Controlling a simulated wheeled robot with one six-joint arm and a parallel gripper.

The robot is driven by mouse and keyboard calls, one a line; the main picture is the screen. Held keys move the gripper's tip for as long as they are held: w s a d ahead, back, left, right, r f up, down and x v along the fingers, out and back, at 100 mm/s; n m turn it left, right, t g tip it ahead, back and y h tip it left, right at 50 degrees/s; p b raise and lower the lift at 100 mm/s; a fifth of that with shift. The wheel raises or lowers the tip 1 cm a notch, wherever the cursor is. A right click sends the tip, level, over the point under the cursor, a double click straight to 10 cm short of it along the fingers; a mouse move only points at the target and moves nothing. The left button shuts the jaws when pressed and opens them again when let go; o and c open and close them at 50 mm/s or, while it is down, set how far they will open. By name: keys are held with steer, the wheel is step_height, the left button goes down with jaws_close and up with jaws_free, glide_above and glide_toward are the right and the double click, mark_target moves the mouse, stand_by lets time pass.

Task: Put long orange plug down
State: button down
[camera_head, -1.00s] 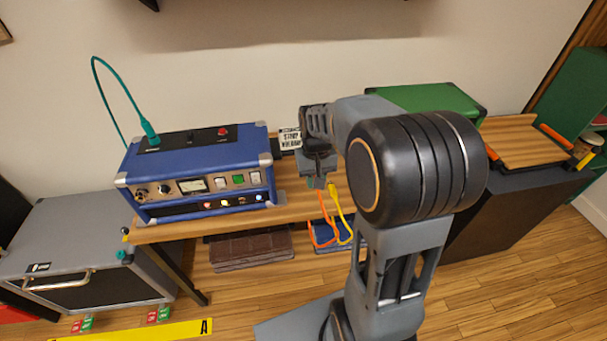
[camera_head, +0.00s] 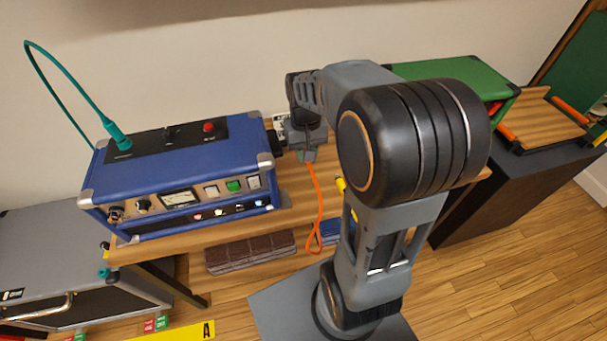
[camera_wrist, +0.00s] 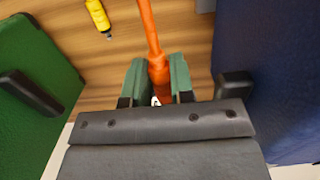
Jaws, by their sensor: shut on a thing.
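My gripper (camera_wrist: 158,80) is shut on the long orange plug (camera_wrist: 158,68), whose body sits between the two green finger pads in the wrist view. Its orange cable runs away from the jaws over the wooden table (camera_wrist: 185,20). In the head view my gripper (camera_head: 306,153) is just right of the blue amp, above the table. The orange cable (camera_head: 318,205) hangs from it in a loop past the table's front edge. The plug itself is mostly hidden by the gripper in the head view. I cannot tell whether it touches the table.
A blue amp (camera_head: 185,175) with a teal cable stands left; a green amp (camera_head: 470,80) stands right. A yellow plug (camera_wrist: 98,16) lies on the table between them. A dark speaker cabinet (camera_head: 500,190) stands at the right. Bare tabletop shows between the amps.

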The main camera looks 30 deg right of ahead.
mark_target(306, 190)
step_height(306, 190, down, 14)
steer(key=shift+d+r+b, duration=0.1)
steer(key=shift+b, duration=0.85)
steer(key=shift+f, duration=0.2)
steer(key=c, duration=1)
jaws_free()
steer(key=r, duration=0.4)
steer(key=r+p, duration=0.1)
steer(key=r, duration=0.3)
steer(key=r+p, duration=0.1)
steer(key=r, duration=0.3)
steer(key=shift+w+d+r, duration=0.1)
steer(key=shift+w+r, duration=0.1)
steer(key=shift+w, duration=0.2)
